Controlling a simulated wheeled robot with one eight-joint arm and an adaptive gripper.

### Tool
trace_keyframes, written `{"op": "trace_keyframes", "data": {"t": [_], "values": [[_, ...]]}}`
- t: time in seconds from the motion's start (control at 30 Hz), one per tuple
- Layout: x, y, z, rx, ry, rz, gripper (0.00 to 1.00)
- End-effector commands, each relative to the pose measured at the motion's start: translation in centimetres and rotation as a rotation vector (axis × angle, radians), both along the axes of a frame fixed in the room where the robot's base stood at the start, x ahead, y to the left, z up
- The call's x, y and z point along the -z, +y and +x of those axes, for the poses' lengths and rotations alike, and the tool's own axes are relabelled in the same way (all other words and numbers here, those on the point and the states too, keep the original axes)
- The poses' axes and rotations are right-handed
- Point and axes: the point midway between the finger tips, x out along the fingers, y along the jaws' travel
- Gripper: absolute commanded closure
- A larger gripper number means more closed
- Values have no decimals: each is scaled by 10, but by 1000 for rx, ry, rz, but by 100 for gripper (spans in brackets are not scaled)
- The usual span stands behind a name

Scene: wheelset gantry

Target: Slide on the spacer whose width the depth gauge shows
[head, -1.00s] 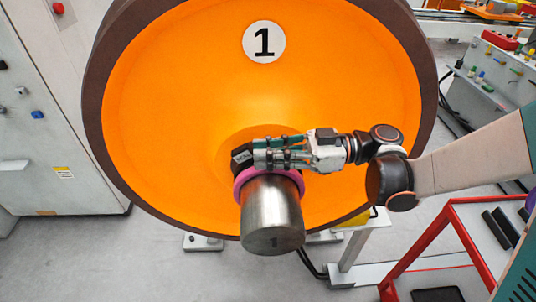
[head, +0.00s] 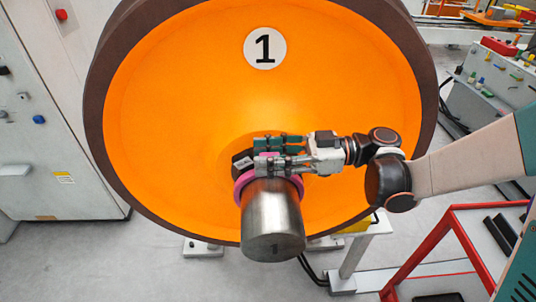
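A bare metal axle end (head: 272,225) sticks out of the orange wheel (head: 165,120) marked 1, towards me. A pink ring-shaped spacer (head: 243,187) is around the axle, near the wheel's hub. My gripper (head: 262,158) reaches in from the right, at the spacer's upper rim. Its two fingers are spread apart, with some pink of the spacer showing between them. A dark block with a small light face (head: 242,162) is at the fingertips, its marking too small to read. The fingers hide the spacer's top. I cannot make out the depth gauge for certain.
A red-framed cart (head: 462,240) with dark items stands at the lower right. A grey cabinet (head: 60,120) stands at the left. A control console (head: 490,85) is at the far right. Wheel supports stand below the wheel, and the floor at lower left is clear.

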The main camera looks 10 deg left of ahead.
Motion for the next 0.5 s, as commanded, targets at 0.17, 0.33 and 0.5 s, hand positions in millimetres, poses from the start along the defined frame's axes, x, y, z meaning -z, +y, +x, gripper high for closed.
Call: {"op": "trace_keyframes", "data": {"t": [0.17, 0.33, 0.5], "values": [[0, -14, 4, 2, 0, 0, 61], [-1, -45, 12, 5, 0, 0, 61], [-2, -79, 21, 4, 0, 0, 61]]}}
